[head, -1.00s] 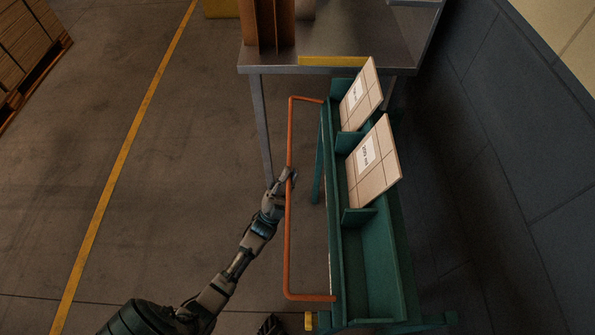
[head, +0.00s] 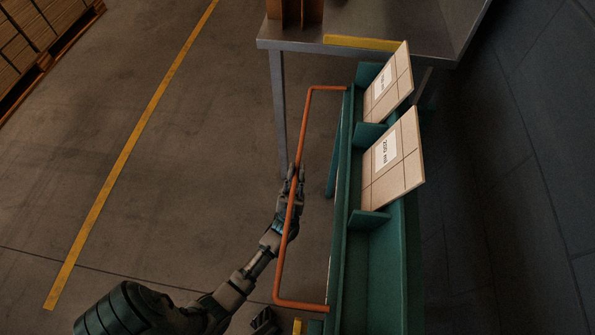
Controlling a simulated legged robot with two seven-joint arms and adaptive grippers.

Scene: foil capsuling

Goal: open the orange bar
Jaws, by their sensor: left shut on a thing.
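The orange bar (head: 281,262) is a long U-shaped rail on the left side of a green rack (head: 378,265). Its two short ends meet the rack's side, one near the far end and one near the bottom of the view. My left gripper (head: 295,180) is shut on the bar around the middle of its long side. The fingers partly cover the bar there. My right gripper does not show.
Two tan boxes (head: 393,160) (head: 388,84) with white labels lean in the rack's slots. A metal table (head: 380,50) with a yellow strip stands beyond. A dark wall is on the right. The floor to the left is clear up to a pallet of boxes (head: 40,45).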

